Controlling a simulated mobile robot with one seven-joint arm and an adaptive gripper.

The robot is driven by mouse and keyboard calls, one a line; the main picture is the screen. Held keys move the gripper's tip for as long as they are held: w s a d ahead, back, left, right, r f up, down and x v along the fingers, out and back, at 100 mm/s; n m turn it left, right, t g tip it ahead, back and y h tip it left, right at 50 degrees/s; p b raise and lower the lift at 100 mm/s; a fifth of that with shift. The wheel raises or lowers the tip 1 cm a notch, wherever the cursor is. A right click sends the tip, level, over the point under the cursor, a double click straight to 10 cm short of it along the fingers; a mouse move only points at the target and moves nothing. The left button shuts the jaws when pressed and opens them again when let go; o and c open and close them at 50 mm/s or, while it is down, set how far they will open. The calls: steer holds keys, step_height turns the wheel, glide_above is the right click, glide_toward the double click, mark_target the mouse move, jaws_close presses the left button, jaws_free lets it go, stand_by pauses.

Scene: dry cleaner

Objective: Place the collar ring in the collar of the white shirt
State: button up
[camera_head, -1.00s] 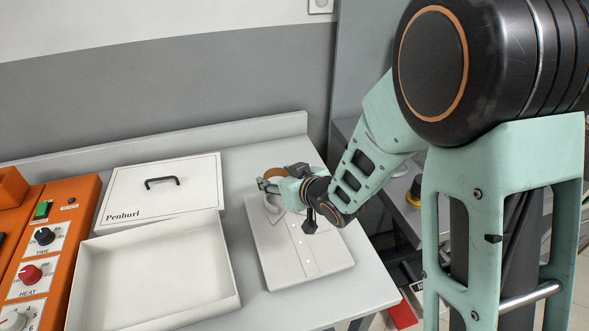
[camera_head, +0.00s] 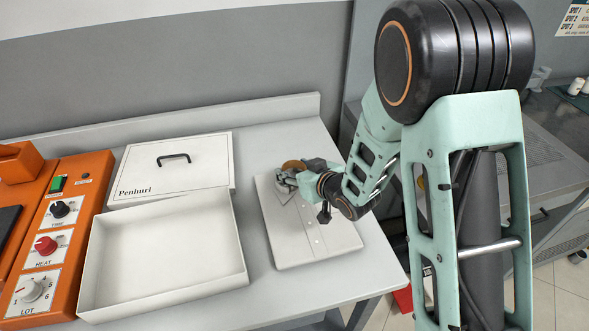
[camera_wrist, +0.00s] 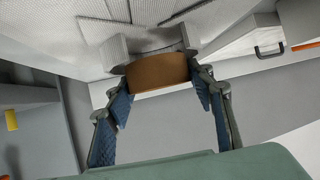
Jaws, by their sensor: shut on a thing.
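The white shirt (camera_head: 325,238) lies folded flat on the table, its button line facing up and its collar at the far end. The collar ring (camera_head: 294,165) is a brown curved band at that collar. My gripper (camera_head: 287,179) is at the collar end, shut on the ring. In the wrist view the ring (camera_wrist: 158,73) is between the blue-padded fingers of my gripper (camera_wrist: 162,82), against the white collar (camera_wrist: 118,52). The gripper hides part of the collar in the head view, so I cannot tell how fully the ring sits inside it.
An open, empty white box (camera_head: 165,250) stands left of the shirt, with its handled lid (camera_head: 190,178) behind it. An orange control panel (camera_head: 93,170) is at the far left. Bare table (camera_head: 375,285) shows in front and right of the shirt.

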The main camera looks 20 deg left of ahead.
steer(key=shift+s+d+f+b, duration=0.2)
steer(key=shift+f+b, duration=0.4)
steer(key=o, duration=0.7)
steer(key=shift+f, duration=0.3)
steer(key=shift+o, duration=0.2)
steer(key=shift+r, duration=0.1)
steer(key=shift+w+a+r+p, duration=0.1)
steer(key=shift+a+r+p, duration=0.05)
steer(key=shift+r+p, duration=0.7)
steer(key=v, duration=1.2)
